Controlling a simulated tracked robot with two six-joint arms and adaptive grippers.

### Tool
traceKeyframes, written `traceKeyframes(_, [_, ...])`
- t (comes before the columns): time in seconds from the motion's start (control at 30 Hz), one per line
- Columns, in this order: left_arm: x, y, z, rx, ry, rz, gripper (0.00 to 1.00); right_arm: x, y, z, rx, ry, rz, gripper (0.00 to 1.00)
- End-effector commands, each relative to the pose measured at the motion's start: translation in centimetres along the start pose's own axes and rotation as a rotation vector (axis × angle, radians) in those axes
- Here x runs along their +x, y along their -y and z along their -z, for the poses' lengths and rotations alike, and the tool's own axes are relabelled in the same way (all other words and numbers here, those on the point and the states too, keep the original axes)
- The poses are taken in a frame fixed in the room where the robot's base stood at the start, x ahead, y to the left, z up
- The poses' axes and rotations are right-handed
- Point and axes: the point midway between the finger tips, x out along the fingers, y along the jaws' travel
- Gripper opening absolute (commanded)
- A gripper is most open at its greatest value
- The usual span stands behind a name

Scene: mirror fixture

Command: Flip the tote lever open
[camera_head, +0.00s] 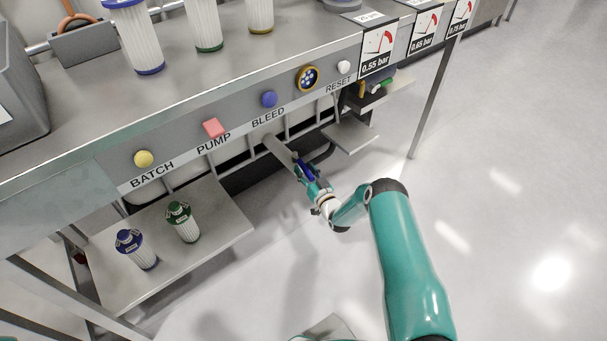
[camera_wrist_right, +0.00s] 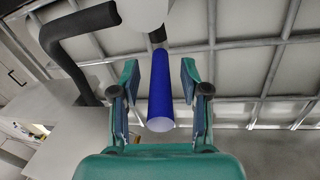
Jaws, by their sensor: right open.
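The tote lever is a blue bar (camera_wrist_right: 161,95) that runs between the two fingers of my right gripper (camera_wrist_right: 159,75) in the right wrist view. The fingers are open, with a visible gap on each side of the lever. In the head view the blue lever (camera_head: 309,171) shows small below the bench edge, with my right gripper (camera_head: 306,172) around it. The lever's far end meets a dark fitting below a pale round part (camera_wrist_right: 142,12). My left gripper is not in view.
A black bent pipe (camera_wrist_right: 72,28) stands left of the lever, near the left finger. The caged tote's metal bars (camera_wrist_right: 235,45) lie behind. The bench with buttons (camera_head: 213,128) overhangs the gripper. A shelf with two filter cartridges (camera_head: 182,222) is at left. Floor at right is clear.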

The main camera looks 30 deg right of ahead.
Motion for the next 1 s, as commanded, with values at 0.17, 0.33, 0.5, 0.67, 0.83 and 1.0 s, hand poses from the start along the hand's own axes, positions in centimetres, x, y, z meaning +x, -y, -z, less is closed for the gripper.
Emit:
traceKeyframes(0.17, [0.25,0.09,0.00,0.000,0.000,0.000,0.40,0.60,0.02,0.00,0.001,0.001,0.000,0.45])
traceKeyframes(0.33, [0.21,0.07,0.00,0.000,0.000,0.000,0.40,0.61,0.05,0.02,0.001,0.001,0.000,0.45])
traceKeyframes(0.5, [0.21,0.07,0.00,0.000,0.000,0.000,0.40,0.60,0.07,0.00,0.001,0.001,0.000,0.22])
traceKeyframes(0.67, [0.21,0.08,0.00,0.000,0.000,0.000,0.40,0.59,0.07,0.00,0.001,0.001,0.000,0.00])
traceKeyframes(0.83, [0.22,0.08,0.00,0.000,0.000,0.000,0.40,0.59,0.07,-0.02,0.001,0.001,0.000,0.00])
traceKeyframes(1.0, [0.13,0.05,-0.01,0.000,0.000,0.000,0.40,0.39,-0.12,0.04,0.000,0.002,0.001,0.00])
